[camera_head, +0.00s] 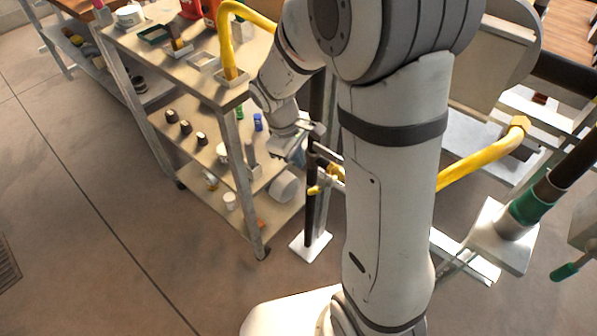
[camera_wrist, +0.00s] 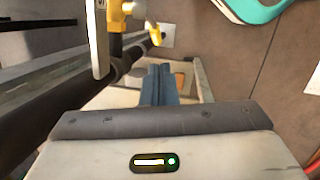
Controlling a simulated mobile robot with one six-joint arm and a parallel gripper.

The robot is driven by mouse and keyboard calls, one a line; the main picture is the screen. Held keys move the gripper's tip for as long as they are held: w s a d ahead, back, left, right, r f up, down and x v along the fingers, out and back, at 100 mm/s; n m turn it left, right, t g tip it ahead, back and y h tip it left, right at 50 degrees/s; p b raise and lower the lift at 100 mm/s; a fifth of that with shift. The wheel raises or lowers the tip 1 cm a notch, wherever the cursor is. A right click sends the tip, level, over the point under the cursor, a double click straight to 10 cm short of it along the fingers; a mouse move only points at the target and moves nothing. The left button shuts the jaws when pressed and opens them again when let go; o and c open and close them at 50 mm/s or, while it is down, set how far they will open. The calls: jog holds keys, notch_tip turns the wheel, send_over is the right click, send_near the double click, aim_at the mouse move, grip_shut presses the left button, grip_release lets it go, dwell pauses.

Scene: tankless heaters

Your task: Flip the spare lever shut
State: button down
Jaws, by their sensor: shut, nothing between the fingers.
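A yellow valve part (camera_head: 315,190) sits on a black upright pipe in the middle of the head view, low beside the shelf rack. In the wrist view a yellow valve body (camera_wrist: 131,18) shows on a dark pipe at top left, with a pale flat plate beside it and a yellow tip to its right. I cannot tell which part is the spare lever or how far it is turned. My gripper (camera_head: 290,151) is close to the pipe, just above the yellow part. Its blue-grey fingers (camera_wrist: 160,72) are together and empty, below and apart from the yellow tip.
A metal rack (camera_head: 232,130) with bottles and cups stands left of the pipe. A bent yellow pipe (camera_head: 480,157) runs to the right. A green-handled lever (camera_head: 565,271) and a green-banded dark pipe (camera_head: 527,203) stand at far right. The floor at left is clear.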

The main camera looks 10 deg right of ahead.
aim_at(312, 193)
jog(key=w+b+x, duration=0.1)
jog(key=b+x, duration=0.3)
jog(key=x, duration=0.8)
jog(key=shift+w+a+n, duration=0.2)
jog(key=shift+a+n, duration=0.1)
jog(key=g+h+p, duration=0.1)
jog(key=f+g+h+p, duration=0.1)
jog(key=p, duration=0.1)
jog(key=shift+s+d+f, duration=0.15)
jog(key=shift+s+d, duration=0.1)
jog(key=shift+s, duration=0.1)
jog(key=g, duration=0.1)
jog(key=f+g+h+p, duration=0.1)
jog(key=shift+s+d+f+g+h+p, duration=0.15)
jog(key=shift+s+d+g+h+p, duration=0.15)
jog(key=shift+s, duration=0.1)
jog(key=shift+s+d+f, duration=0.15)
jog(key=shift+s+f, duration=0.05)
